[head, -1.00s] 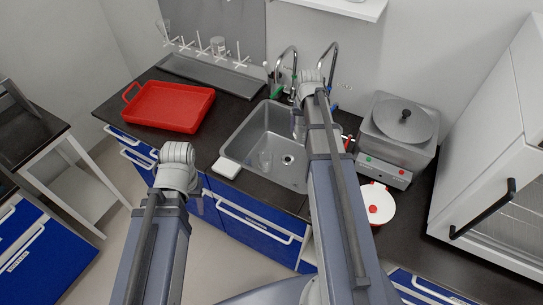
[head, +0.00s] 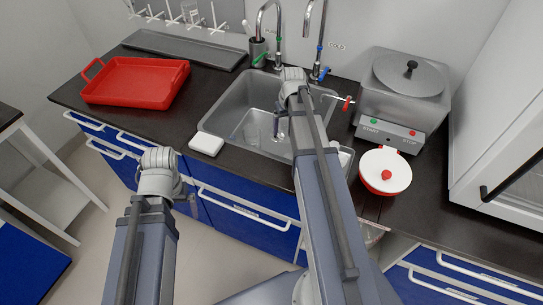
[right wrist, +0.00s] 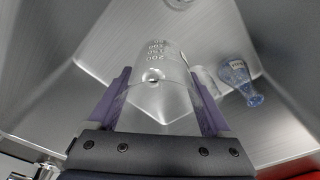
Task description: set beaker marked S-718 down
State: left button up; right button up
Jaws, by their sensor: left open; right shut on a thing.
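In the right wrist view my right gripper (right wrist: 160,108) has purple fingers shut on a clear beaker (right wrist: 153,75) with graduation marks. No S-718 marking can be read on it. The beaker is held over the steel sink, whose wall and floor show around it. In the head view my right gripper (head: 281,122) is over the sink (head: 222,108), mostly hidden behind my wrist. The held beaker cannot be made out there. My left gripper (head: 190,197) hangs open and empty in front of the blue drawers.
A bluish labelled glass flask (right wrist: 238,82) lies in the sink, right of the held beaker. A red tray (head: 135,82), a white block (head: 207,143), a hotplate (head: 400,100) and a red-and-white round device (head: 385,170) stand on the dark counter. Two taps (head: 280,35) rise behind the sink.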

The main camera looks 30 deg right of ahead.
pick_arm(q)
jog(key=shift+f+b, duration=0.3)
jog(key=shift+f, duration=0.45)
pick_arm(e)
jog(key=shift+f+n, duration=0.3)
jog(key=shift+f, duration=0.45)
jog(key=b, duration=1)
send_over(285, 148)
jog(key=s+a, duration=0.2)
jog(key=s, duration=0.2)
notch_tip(285, 148, down, 10)
jog(key=shift+w+a+f, duration=0.1)
pick_arm(q)
notch_tip(285, 148, down, 10)
jog(key=shift+f, duration=0.1)
pick_arm(e)
jog(key=o, duration=1.4)
jog(key=shift+c, duration=0.2)
pick_arm(q)
notch_tip(285, 148, up, 12)
jog(key=p, duration=1.2)
pick_arm(e)
jog(key=r, duration=0.4)
jog(key=s+r, duration=0.1)
jog(key=r, duration=0.7)
jog(key=shift+s+a+r, duration=0.1)
jog(key=shift+s+r, duration=0.05)
jog(key=shift+s, duration=0.05)
